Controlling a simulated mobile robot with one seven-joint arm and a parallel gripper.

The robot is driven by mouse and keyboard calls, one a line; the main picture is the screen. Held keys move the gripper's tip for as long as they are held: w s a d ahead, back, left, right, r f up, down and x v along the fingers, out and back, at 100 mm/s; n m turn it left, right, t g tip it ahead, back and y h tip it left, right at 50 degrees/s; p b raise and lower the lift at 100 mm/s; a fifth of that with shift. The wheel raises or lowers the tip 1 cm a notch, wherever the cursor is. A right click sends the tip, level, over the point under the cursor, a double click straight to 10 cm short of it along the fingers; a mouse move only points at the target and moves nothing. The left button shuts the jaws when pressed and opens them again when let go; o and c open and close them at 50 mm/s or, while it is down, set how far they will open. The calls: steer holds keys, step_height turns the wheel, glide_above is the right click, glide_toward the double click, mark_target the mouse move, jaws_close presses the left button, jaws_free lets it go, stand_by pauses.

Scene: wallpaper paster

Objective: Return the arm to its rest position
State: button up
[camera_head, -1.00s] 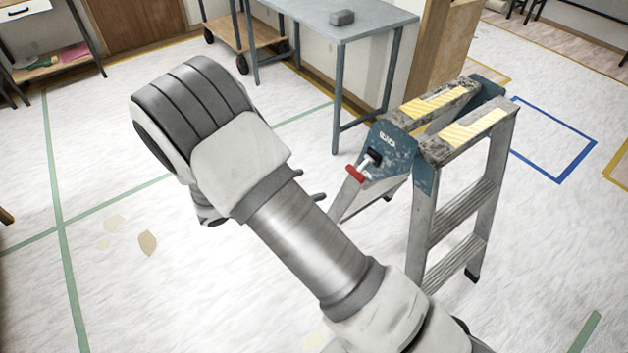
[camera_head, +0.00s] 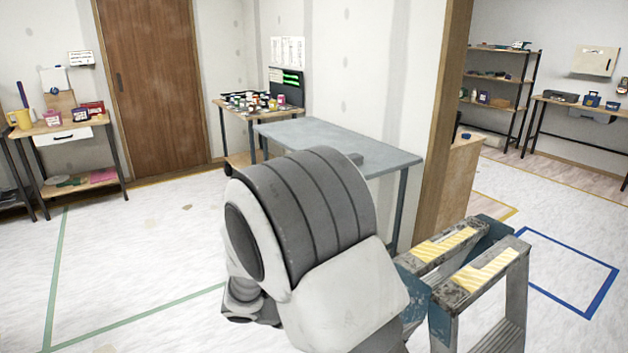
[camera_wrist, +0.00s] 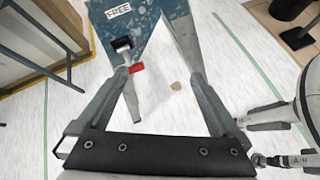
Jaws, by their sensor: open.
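My arm (camera_head: 330,240) fills the lower middle of the head view, its thick grey-banded joint bent in front of the work table. My gripper shows at the right edge of the wrist view (camera_wrist: 254,143), with two fingers apart and nothing between them. It is hidden behind the arm in the head view. A worn stepladder (camera_head: 484,268) with yellow striped treads stands just right of the arm, partly covered by it. Its blue top and legs also show in the wrist view (camera_wrist: 150,40), close to the gripper. I cannot tell whether the arm touches it.
A wooden wall edge (camera_head: 440,120) rises behind the ladder. The white floor at left is open.

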steer(key=s+d+r+m+t+y, duration=0.1)
steer(key=s+d+r+m+y, duration=0.35)
steer(key=s+r+m, duration=0.5)
steer(key=s+d+r+m+t+y, duration=0.1)
steer(key=s+d+r+m+y, duration=0.4)
steer(key=s+r+m, duration=0.45)
step_height(320, 180, up, 13)
steer(key=a+p, duration=0.1)
steer(key=p, duration=1.2)
steer(key=shift+s+r+y+p, duration=0.15)
steer(key=shift+s+y+p, duration=0.05)
steer(key=shift+y+p, duration=0.15)
